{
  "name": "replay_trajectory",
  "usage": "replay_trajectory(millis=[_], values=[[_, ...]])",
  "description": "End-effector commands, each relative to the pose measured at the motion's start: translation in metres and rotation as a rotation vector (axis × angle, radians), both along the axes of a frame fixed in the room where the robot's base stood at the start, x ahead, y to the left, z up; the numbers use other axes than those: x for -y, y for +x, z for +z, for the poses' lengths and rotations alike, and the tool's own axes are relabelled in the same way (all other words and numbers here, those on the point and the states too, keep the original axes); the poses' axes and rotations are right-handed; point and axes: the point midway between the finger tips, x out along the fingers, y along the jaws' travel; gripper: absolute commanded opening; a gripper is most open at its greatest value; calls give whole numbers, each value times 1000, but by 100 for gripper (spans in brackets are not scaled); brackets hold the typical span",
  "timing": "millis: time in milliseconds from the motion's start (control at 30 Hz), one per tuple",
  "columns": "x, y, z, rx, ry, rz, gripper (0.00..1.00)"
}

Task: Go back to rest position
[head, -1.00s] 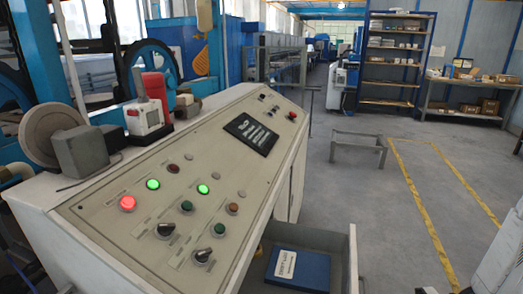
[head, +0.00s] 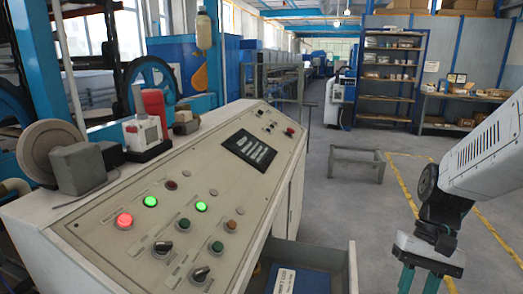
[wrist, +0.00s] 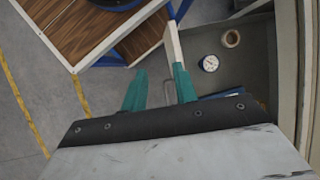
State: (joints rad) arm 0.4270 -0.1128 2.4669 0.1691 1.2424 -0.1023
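My gripper (head: 421,277) is at the lower right of the head view, to the right of the open drawer (head: 352,265) of the control console (head: 225,165). In the wrist view its two green fingers (wrist: 160,88) are spread apart with nothing between them, so it is open and empty. The fingertips lie over the drawer's edge in that view. A blue book (head: 300,282) lies in the drawer, partly cut off by the head view's lower edge.
The console has a lit red button (head: 124,220) and two lit green ones. In the wrist view the drawer holds a round gauge (wrist: 210,63) and a tape roll (wrist: 231,38). A wood-topped table (wrist: 85,35) stands close by. A low metal frame (head: 357,162) stands on open floor.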

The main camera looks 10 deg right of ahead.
Motion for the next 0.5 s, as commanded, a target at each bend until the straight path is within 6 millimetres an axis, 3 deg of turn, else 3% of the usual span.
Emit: replay_trajectory(millis=[200, 500], values=[[-23, -18, 45, 171, -188, 136, 29], [-56, -42, 91, 439, -292, 332, 29]])
